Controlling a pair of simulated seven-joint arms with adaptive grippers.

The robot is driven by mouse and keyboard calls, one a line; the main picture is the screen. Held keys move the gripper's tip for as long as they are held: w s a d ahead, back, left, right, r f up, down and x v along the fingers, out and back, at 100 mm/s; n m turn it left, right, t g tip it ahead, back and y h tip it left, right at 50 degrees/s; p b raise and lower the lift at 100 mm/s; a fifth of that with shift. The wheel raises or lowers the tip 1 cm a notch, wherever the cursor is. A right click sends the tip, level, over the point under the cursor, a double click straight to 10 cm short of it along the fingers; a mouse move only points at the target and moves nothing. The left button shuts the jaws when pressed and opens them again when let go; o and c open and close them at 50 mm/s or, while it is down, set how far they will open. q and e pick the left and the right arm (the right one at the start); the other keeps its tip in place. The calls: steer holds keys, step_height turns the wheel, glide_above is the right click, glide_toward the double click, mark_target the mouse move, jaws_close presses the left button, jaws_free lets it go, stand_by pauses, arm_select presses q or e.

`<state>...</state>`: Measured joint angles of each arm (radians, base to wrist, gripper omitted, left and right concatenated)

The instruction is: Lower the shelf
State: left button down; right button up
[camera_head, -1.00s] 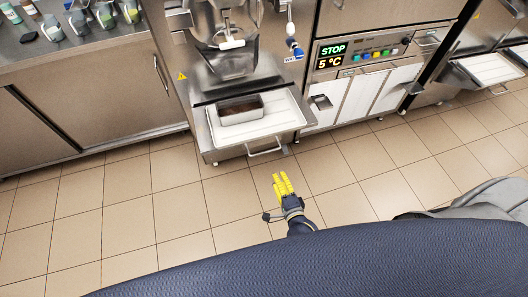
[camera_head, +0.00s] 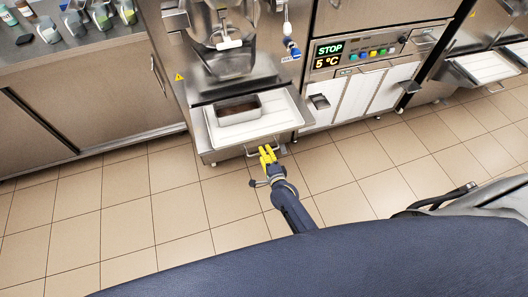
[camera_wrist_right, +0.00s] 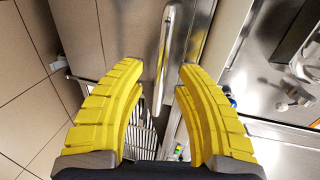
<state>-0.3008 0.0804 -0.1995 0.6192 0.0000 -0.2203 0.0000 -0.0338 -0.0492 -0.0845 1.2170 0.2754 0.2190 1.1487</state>
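The shelf (camera_head: 277,130) is a white tray-like platform low on the front of the batch freezer, holding a metal pan (camera_head: 238,109). A metal bar handle (camera_head: 251,154) hangs at its front edge. My right gripper (camera_head: 267,151), with yellow fingers, is at the right part of this handle in the head view. In the right wrist view the yellow fingers (camera_wrist_right: 160,85) are spread apart, and a metal bar (camera_wrist_right: 166,50) shows in the gap between them, beyond the tips. The fingers are not closed on it. My left gripper is not in view.
A control panel (camera_head: 360,54) reading STOP and 5 °C is right of the shelf. A steel counter (camera_head: 85,50) with several small containers stands at the left. Another white shelf (camera_head: 488,66) is at the far right. The tiled floor (camera_head: 130,215) in front is clear.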

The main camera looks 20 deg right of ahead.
steer(key=shift+w+f, duration=0.1)
steer(key=shift+w, duration=0.55)
steer(key=shift+o, duration=0.2)
jaws_close()
